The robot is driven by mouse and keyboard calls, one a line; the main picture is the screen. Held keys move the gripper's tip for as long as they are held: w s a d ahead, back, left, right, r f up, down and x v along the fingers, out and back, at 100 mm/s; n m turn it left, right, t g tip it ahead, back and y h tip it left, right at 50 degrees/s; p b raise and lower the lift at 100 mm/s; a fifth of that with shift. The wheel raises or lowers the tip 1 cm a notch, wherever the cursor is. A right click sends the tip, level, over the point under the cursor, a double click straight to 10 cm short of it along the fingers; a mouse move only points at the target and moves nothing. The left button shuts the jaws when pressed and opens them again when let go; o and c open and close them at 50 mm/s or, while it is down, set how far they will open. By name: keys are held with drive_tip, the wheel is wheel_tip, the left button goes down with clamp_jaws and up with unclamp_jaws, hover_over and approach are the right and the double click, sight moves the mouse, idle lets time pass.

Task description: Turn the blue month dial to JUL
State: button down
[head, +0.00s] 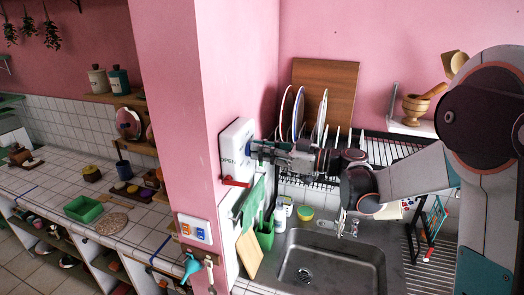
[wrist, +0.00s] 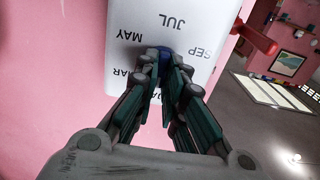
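A white panel (head: 235,135) with a red lever (head: 236,182) is mounted on the pink pillar in the head view. In the wrist view the panel (wrist: 195,20) shows the month labels upside down: JUL, MAY and SEP are readable, and others are partly covered. The blue month dial (wrist: 165,54) shows as a small patch between my fingertips. My gripper (wrist: 163,66) is closed in on the dial, with a finger on each side; it also shows against the panel in the head view (head: 256,149). The fingers hide most of the dial, and its pointing direction cannot be told.
The red lever (wrist: 254,40) sticks out beside the panel in the wrist view. A dish rack with plates (head: 300,115) stands behind my arm, above a metal sink (head: 335,268). A green towel (head: 252,205) hangs below the panel. Switches (head: 195,229) are lower on the pillar.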

idle(0.4)
drive_tip(key=shift+f+m+b, duration=0.15)
drive_tip(key=shift+m+b, duration=1.75)
drive_tip(key=shift+m, duration=4.05)
drive_tip(key=shift+f+m+b, duration=0.2)
drive_tip(key=shift+m+b, duration=1.7)
drive_tip(key=shift+m, duration=4)
drive_tip(key=shift+f+m+b, duration=0.15)
drive_tip(key=shift+m+b, duration=1.75)
drive_tip(key=shift+m, duration=4.05)
drive_tip(key=c, duration=1.7)
unclamp_jaws()
